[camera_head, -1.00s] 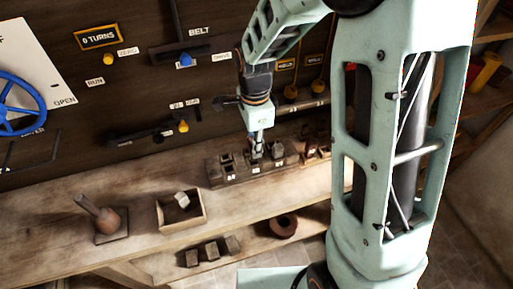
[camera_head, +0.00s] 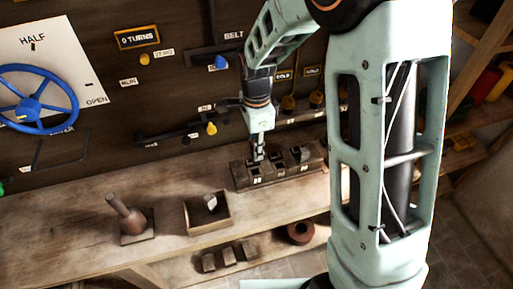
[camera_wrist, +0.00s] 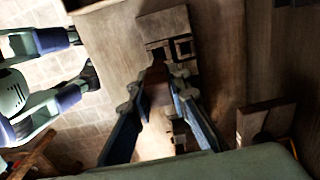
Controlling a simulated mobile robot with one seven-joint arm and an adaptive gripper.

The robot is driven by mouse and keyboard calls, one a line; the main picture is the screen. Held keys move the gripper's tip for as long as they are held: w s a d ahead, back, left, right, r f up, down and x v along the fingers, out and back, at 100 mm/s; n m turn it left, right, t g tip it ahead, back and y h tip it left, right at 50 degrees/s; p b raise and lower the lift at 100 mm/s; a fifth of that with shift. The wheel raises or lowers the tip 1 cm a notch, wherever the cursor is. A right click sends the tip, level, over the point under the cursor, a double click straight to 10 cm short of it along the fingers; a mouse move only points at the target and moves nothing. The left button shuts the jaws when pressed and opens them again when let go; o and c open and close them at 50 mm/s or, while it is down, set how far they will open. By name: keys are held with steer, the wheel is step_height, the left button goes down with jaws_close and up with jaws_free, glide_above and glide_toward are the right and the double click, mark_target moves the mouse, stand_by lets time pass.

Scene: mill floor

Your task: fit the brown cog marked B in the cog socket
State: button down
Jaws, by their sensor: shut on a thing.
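My gripper (camera_head: 259,153) points down over the left part of a dark rack of square sockets (camera_head: 240,182) on the bench. In the wrist view my gripper (camera_wrist: 160,78) is shut on a brown piece (camera_wrist: 157,92), partly hidden between the fingers; no letter B can be read on it. The rack also shows in the wrist view (camera_wrist: 160,22), just beyond the fingertips, with two dark square openings facing me. I cannot tell which opening is the cog socket, nor whether the piece touches the rack.
An open wooden box (camera_head: 190,222) with a pale block (camera_head: 211,202) stands left of the rack, with a peg-like tool on a base (camera_head: 128,216) farther left. Several dark blocks (camera_head: 229,255) and a brown ring (camera_head: 300,232) lie lower down. A lever panel and blue wheel (camera_head: 38,100) stand behind.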

steer(key=shift+f, duration=0.2)
steer(key=shift+f+b, duration=2.6)
steer(key=shift+f, duration=1.05)
steer(key=c, duration=1.7)
jaws_free()
steer(key=shift+c, duration=0.2)
step_height(320, 180, up, 12)
